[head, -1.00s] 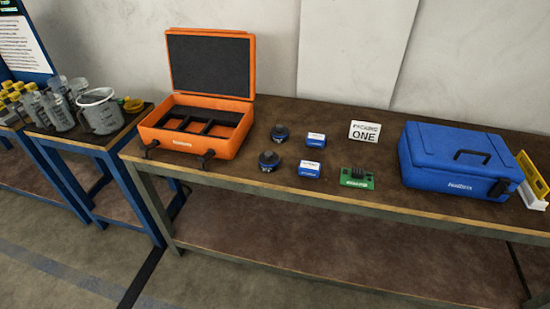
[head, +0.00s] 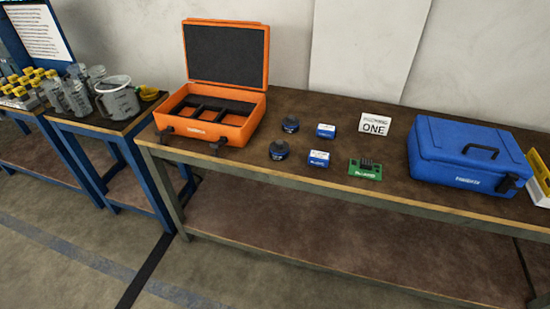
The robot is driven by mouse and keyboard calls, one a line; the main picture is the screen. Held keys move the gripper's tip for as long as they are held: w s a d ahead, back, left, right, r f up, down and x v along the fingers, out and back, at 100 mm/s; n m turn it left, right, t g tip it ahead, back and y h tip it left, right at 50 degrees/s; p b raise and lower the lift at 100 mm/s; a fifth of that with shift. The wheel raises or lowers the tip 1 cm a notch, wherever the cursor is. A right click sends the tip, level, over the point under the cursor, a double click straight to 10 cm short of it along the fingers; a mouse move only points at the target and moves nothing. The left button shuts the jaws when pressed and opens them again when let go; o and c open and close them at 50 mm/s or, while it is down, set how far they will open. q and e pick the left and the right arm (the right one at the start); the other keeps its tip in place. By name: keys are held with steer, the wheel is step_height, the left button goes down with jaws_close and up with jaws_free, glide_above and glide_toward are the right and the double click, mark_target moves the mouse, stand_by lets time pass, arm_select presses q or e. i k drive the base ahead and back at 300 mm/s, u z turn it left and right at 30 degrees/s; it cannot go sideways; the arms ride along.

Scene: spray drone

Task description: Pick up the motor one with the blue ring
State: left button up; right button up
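Two dark round motors stand on the brown workbench (head: 330,190), right of the open orange case. The back motor (head: 290,125) and the front motor (head: 279,150) look alike at this size, each with a dark body and a bluish tint. I cannot tell for sure which one has a blue ring. Neither of my grippers shows in the head view.
The open orange case (head: 252,121) has empty black compartments. Two small blue-and-white boxes (head: 326,131) (head: 319,159), a green circuit board (head: 365,170), a "ONE" sign (head: 376,123) and a closed blue case (head: 425,165) stand to the right. A side table (head: 100,124) with jugs is at left.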

mark_target(280, 150)
steer(key=k, duration=1.15)
steer(key=z, duration=0.8)
steer(key=i, duration=0.8)
steer(key=z, duration=0.75)
steer(key=i, duration=1.2)
steer(key=u, duration=1.2)
steer(key=i, duration=0.75)
steer(key=u, duration=0.85)
